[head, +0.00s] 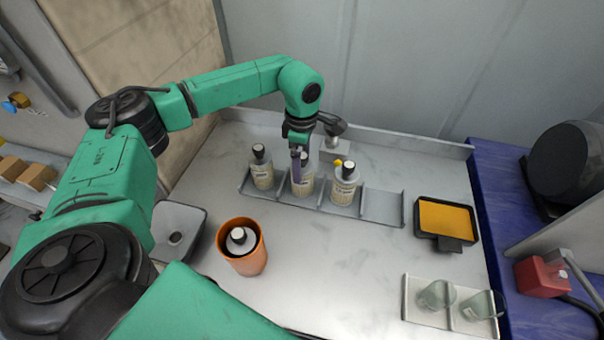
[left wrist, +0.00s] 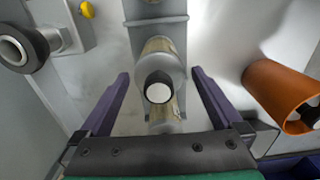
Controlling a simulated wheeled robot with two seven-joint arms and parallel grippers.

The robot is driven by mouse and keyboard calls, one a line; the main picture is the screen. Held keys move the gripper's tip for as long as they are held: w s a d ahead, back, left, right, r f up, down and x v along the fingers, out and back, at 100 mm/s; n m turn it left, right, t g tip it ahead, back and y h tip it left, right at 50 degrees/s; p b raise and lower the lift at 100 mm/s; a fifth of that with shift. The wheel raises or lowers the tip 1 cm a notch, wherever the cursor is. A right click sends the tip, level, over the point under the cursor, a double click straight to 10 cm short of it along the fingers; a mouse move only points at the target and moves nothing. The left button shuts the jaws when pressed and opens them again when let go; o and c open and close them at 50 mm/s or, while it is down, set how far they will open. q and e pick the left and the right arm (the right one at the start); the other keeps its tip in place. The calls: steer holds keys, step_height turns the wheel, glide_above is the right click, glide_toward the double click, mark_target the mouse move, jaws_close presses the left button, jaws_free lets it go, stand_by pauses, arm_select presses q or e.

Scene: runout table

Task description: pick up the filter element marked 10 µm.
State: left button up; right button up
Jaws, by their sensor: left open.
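Three pale cylinders with dark caps and printed labels stand in a grey rack (head: 383,206): a left one (head: 262,172), a middle one (head: 306,184) and a right one (head: 345,186). The print is too small to read, so I cannot tell which is marked 10 µm. My left gripper (head: 299,160) is open, over the middle cylinder. In the left wrist view a dark-capped cylinder (left wrist: 159,58) shows between the spread fingers of the gripper (left wrist: 160,86), with a gap on both sides. My right gripper is not in view.
An orange cup (head: 246,262) holds another dark-capped piece. A grey funnel-like tray (head: 190,213) stands left of it. A fixture with a yellow knob (head: 338,163) is behind the rack. An orange-topped tray (head: 447,242) and a glass holder (head: 411,310) stand right.

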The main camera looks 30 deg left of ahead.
arm_select(q)
steer(key=shift+w, duration=0.1)
jaws_close()
steer(key=shift+r, duration=0.1)
